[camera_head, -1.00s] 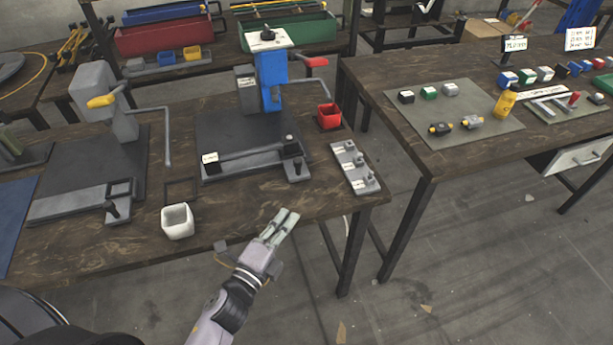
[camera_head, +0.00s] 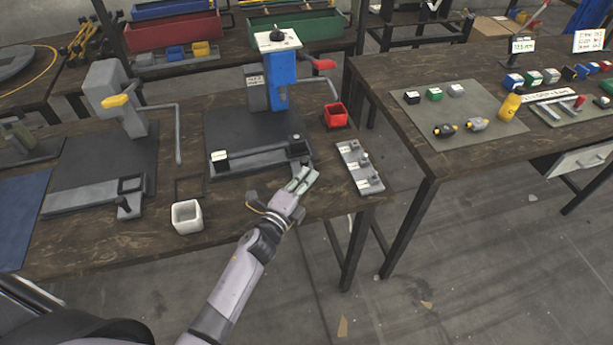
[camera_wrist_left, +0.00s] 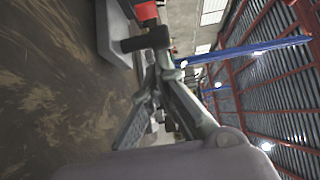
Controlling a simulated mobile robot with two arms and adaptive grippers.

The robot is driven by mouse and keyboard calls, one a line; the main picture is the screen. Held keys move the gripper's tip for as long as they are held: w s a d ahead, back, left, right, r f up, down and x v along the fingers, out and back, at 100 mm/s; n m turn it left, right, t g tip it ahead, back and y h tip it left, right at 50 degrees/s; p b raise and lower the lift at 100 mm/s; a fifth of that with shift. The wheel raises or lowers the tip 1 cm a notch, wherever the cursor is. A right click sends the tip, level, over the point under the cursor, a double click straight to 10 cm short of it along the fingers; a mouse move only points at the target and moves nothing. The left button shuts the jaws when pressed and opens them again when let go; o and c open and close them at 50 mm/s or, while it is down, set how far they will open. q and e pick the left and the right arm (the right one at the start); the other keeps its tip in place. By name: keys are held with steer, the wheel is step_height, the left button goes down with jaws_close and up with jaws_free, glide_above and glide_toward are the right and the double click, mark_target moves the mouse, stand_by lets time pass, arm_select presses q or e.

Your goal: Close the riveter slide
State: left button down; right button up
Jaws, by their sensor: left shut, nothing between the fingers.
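The blue riveter (camera_head: 280,80) stands on a dark base plate at the back of the near table. Its grey slide (camera_head: 258,157) lies along the front of the base, with a black knob (camera_head: 297,145) at its right end. My left gripper (camera_head: 303,178) is shut and empty, just in front of the slide's right end. In the left wrist view the fingers (camera_wrist_left: 155,95) point toward a dark knob (camera_wrist_left: 148,40); whether they touch it I cannot tell. My right gripper is not in view.
A grey riveter (camera_head: 122,100) with a yellow handle stands left. A white cup (camera_head: 187,217) sits near the table's front edge. A red bin (camera_head: 336,114) and a grey pin holder (camera_head: 359,168) are to the right. A second table (camera_head: 440,155) stands further right.

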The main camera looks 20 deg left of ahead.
mark_target(288, 141)
arm_select(q)
steer(key=shift+w, duration=0.1)
steer(key=shift+w+a, duration=0.2)
steer(key=shift+w, duration=0.05)
steer(key=w+a+b, duration=0.1)
steer(key=w+a, duration=0.1)
steer(key=w, duration=0.1)
steer(key=w+a+b, duration=0.2)
steer(key=w+a, duration=0.1)
steer(key=w, duration=0.1)
steer(key=w+a+b, duration=0.1)
steer(key=w+a, duration=0.1)
steer(key=w, duration=0.2)
steer(key=shift+w+a+f, duration=0.1)
steer(key=shift+a, duration=0.2)
steer(key=shift+w+a+b, duration=0.35)
steer(key=shift+w+b, duration=0.05)
steer(key=shift+w, duration=0.1)
steer(key=shift+a+r, duration=0.1)
steer(key=shift+r, duration=0.1)
